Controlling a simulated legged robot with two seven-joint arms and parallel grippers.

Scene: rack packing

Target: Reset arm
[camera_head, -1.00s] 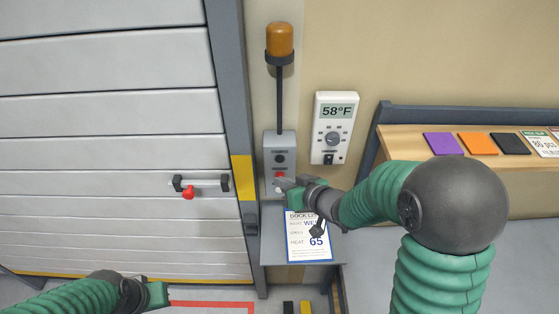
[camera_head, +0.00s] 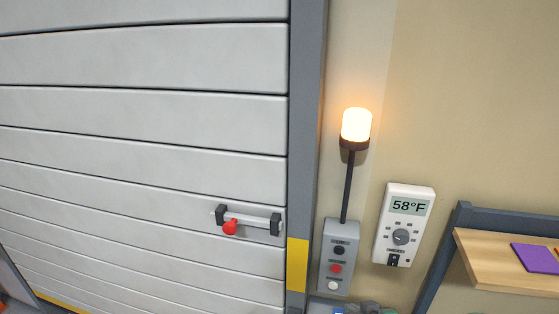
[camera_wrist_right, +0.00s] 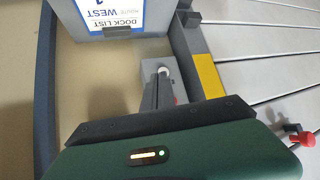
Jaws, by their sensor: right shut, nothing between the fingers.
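My right gripper (camera_wrist_right: 158,82) is shut and empty in the right wrist view. Its fingertips are close to the white button (camera_wrist_right: 164,71) of the grey control box; I cannot tell whether they touch it. In the head view only a sliver of my right gripper (camera_head: 368,307) shows at the bottom edge, below the control box (camera_head: 339,257). The box has a black, a red and a white button. The lamp (camera_head: 356,125) on its pole above the box glows bright. My left gripper is out of view.
A white shutter door (camera_head: 140,150) with a red-knobbed latch (camera_head: 247,221) stands left. A thermostat (camera_head: 404,226) reading 58°F hangs right of the box. A wooden shelf (camera_head: 500,262) juts out at the right. A dock list sheet (camera_wrist_right: 110,14) shows in the wrist view.

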